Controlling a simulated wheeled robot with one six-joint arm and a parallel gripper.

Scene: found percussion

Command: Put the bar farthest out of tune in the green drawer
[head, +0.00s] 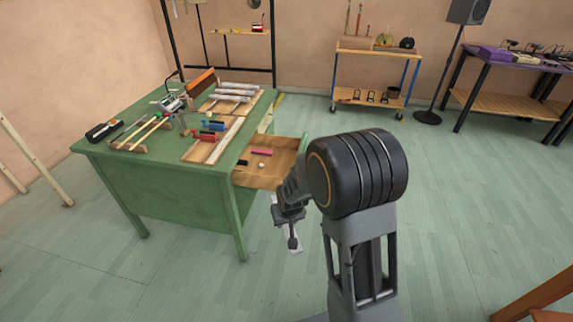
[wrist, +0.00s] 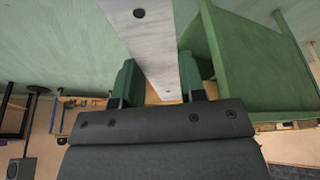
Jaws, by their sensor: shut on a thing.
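My gripper (head: 291,222) is shut on a pale grey metal bar (wrist: 150,40), low in front of the green desk (head: 170,190). In the wrist view the bar runs between both fingers (wrist: 160,82) and shows a dark hole towards each end. In the head view only parts of the bar (head: 297,245) show beside and below my gripper. The green drawer (head: 260,178) is pulled out at the desk's right side, its wooden bottom visible, partly hidden by my arm. My gripper is outside it, nearer the camera. Several more grey bars (head: 236,91) lie on a wooden frame on the desk.
In the drawer lie a pink block (head: 262,152), a dark item and a small pale one. The desktop holds red and blue items (head: 212,126), a wooden rack and a black case (head: 102,131). A wheeled shelf cart (head: 370,95) stands behind.

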